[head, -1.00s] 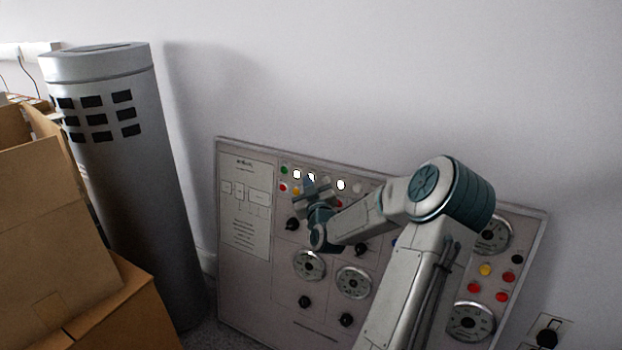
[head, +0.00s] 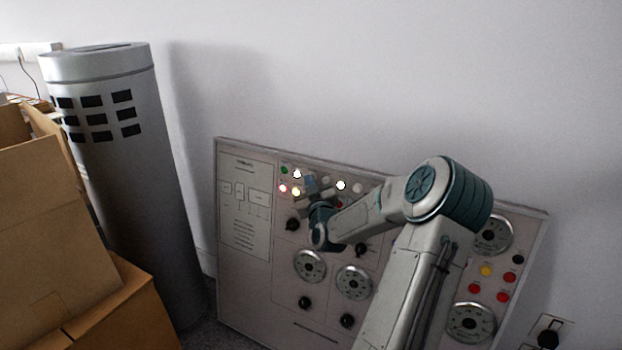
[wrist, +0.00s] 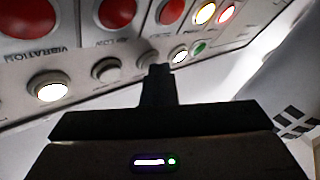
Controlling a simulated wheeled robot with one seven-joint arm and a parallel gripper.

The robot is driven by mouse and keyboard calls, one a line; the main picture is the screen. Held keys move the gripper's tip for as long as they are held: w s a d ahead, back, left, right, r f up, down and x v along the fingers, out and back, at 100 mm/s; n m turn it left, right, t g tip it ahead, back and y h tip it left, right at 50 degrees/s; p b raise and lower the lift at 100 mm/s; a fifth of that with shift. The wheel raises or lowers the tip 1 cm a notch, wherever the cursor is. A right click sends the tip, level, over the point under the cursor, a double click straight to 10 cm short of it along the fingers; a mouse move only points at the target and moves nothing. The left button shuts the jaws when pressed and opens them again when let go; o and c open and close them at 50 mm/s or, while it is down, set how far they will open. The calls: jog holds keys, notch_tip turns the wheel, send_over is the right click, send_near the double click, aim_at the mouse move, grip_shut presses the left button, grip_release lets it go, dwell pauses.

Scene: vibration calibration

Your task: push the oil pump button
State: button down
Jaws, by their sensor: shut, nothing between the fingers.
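The control panel (head: 245,290) leans against the wall, with a top row of small round buttons. No label reading oil pump is legible, so I cannot tell which button it is. My gripper (head: 313,183) is shut and empty at this row. In the wrist view its closed fingertips (wrist: 158,72) overlap a whitish button (wrist: 150,58), partly hidden; contact is unclear. To its right are a lit white button (wrist: 180,54) and a green button (wrist: 198,47).
A lit yellow lamp (wrist: 205,13) and a lit red lamp (wrist: 227,12) sit beside several dark red ones. Dials and black knobs fill the panel's middle. A grey cylinder (head: 130,190) and cardboard boxes (head: 50,220) stand left. A wall socket (head: 547,332) is at lower right.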

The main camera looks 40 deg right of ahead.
jog(key=shift+s+a+r, duration=0.1)
jog(key=shift+s+a, duration=0.2)
jog(key=shift+a, duration=0.4)
jog(key=shift+s+a+r+b, duration=0.15)
jog(key=shift+s+a, duration=0.15)
jog(key=shift+a, duration=0.45)
jog(key=shift+s+a+r+b, duration=0.1)
jog(key=shift+s+a+r, duration=0.2)
jog(key=shift+a, duration=0.45)
jog(key=shift+s+a+r+b, duration=0.1)
jog(key=shift+s+a, duration=0.25)
jog(key=shift+a, duration=0.4)
